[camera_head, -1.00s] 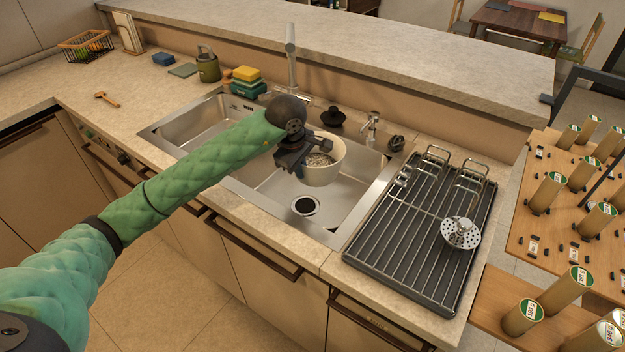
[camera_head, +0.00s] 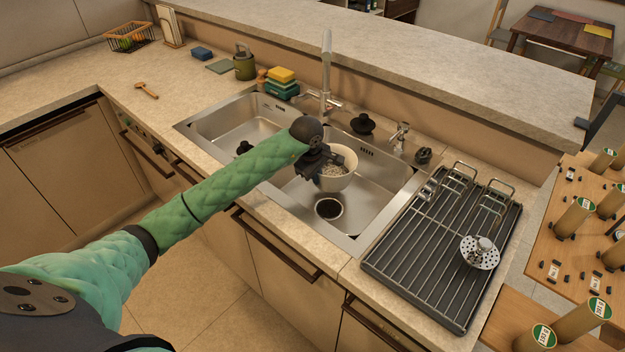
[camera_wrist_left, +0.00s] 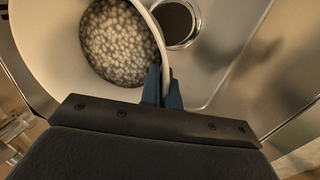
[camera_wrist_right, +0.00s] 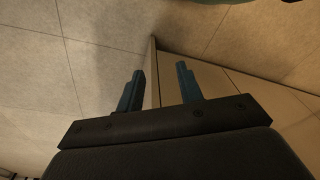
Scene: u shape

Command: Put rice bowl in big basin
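The rice bowl (camera_head: 345,176) is cream-coloured with pale grains inside and hangs over the right, larger sink basin (camera_head: 372,197). My left gripper (camera_head: 322,168) reaches it from the left. In the left wrist view the left gripper (camera_wrist_left: 163,88) has its blue fingers together on the rim of the bowl (camera_wrist_left: 62,30), with the rice (camera_wrist_left: 118,42) showing inside. In that view the round drain (camera_wrist_left: 178,22) lies beyond the rim. I cannot tell whether the bowl touches the basin floor. My right gripper (camera_wrist_right: 160,88) is open and empty above floor and cabinet fronts.
A smaller basin (camera_head: 235,128) lies left of the large one. The faucet (camera_head: 326,75) and a black stopper-like object (camera_head: 363,123) stand behind. A drying rack (camera_head: 440,255) with a strainer (camera_head: 479,252) is at right. Sponges (camera_head: 282,80) sit at the back.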

